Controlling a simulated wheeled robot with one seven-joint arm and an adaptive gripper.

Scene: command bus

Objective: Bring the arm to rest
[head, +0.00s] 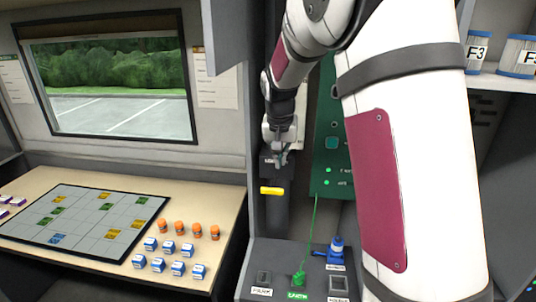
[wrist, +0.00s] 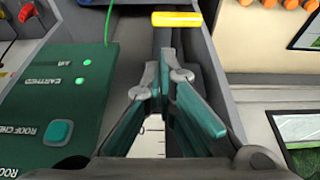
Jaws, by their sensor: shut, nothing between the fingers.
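My arm, white with dark red panels, reaches down from the top of the head view. My gripper (head: 280,160) hangs with its fingers down, above and behind a yellow handle (head: 271,191) on a dark box. In the wrist view my gripper (wrist: 163,55) has its fingertips together with nothing between them. The yellow handle (wrist: 190,19) shows just beyond the fingertips there, apart from them as far as I can tell. My upper arm hides much of the right side of the head view.
A green panel (head: 330,140) with lit lamps stands close right of my gripper. Below it, a console holds a green plug (head: 299,277) with a cord and a blue plug (head: 336,247). A desk at left bears a grid board (head: 85,218), orange pieces and blue-white blocks.

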